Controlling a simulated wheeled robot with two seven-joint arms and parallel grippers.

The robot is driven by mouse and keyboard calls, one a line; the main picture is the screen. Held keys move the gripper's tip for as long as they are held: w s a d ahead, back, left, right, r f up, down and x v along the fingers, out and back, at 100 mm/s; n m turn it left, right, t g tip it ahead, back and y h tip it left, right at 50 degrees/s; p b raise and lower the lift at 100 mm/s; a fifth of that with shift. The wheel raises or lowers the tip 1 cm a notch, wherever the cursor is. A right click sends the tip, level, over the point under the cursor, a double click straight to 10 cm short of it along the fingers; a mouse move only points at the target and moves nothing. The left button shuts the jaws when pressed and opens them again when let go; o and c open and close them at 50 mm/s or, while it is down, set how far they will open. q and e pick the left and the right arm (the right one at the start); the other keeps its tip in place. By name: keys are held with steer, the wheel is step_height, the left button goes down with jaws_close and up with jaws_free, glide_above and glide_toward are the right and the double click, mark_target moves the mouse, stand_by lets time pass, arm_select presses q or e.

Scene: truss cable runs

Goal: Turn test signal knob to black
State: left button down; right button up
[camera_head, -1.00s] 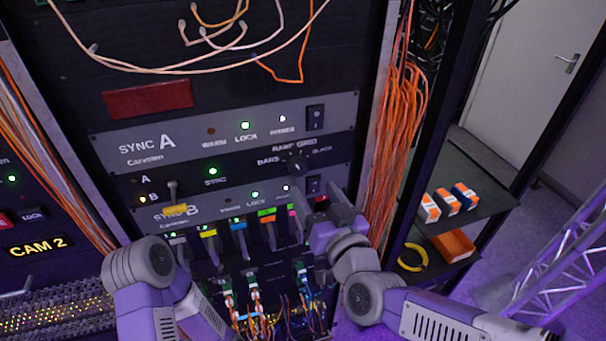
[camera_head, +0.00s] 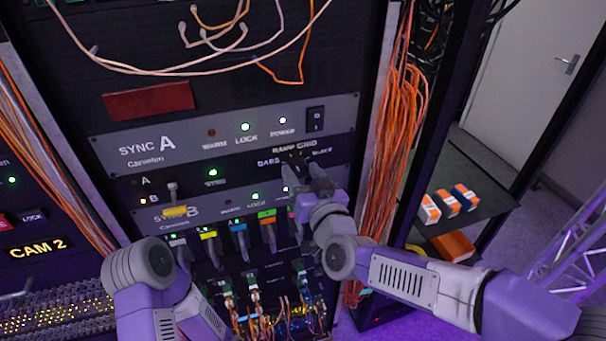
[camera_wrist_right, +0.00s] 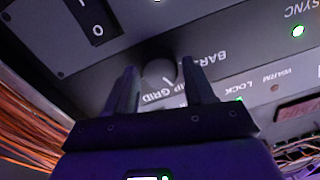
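The test signal knob (camera_wrist_right: 158,72) is dark and round, on a panel with RAMP, GRID and BARS lettering in the right wrist view. A small light mark shows at its edge on the RAMP GRID side. In the head view the knob is mostly hidden by my right gripper (camera_head: 299,170), beside the partly covered BLACK label. In the wrist view my right gripper (camera_wrist_right: 160,78) is open, one finger on each side of the knob, with gaps visible; depth to the knob is unclear. My left arm is at lower left in the head view; its gripper does not show.
A rocker switch (camera_head: 315,119) sits above the knob. A toggle with a yellow tag (camera_head: 175,211) is to the left. Plugged cables with coloured tags (camera_head: 267,218) lie just below my right gripper. Orange cables (camera_head: 398,130) hang at the right.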

steer(key=c, duration=0.7)
steer(key=m+b, duration=0.1)
steer(key=b, duration=0.1)
steer(key=m+b, duration=0.4)
steer(key=shift+f, duration=0.25)
steer(key=shift+m+b, duration=0.75)
steer(key=shift+m, duration=0.25)
steer(key=m+b, duration=0.3)
steer(key=m, duration=0.2)
steer(key=shift+m+t+b, duration=0.3)
steer(key=shift+b, duration=0.1)
steer(key=m+b, duration=0.1)
steer(key=m, duration=0.2)
steer(key=shift+b, duration=0.35)
steer(key=shift+m+h+b, duration=0.3)
steer(key=shift+m+b, duration=0.15)
steer(key=shift+m, duration=0.95)
steer(key=shift+r, duration=0.1)
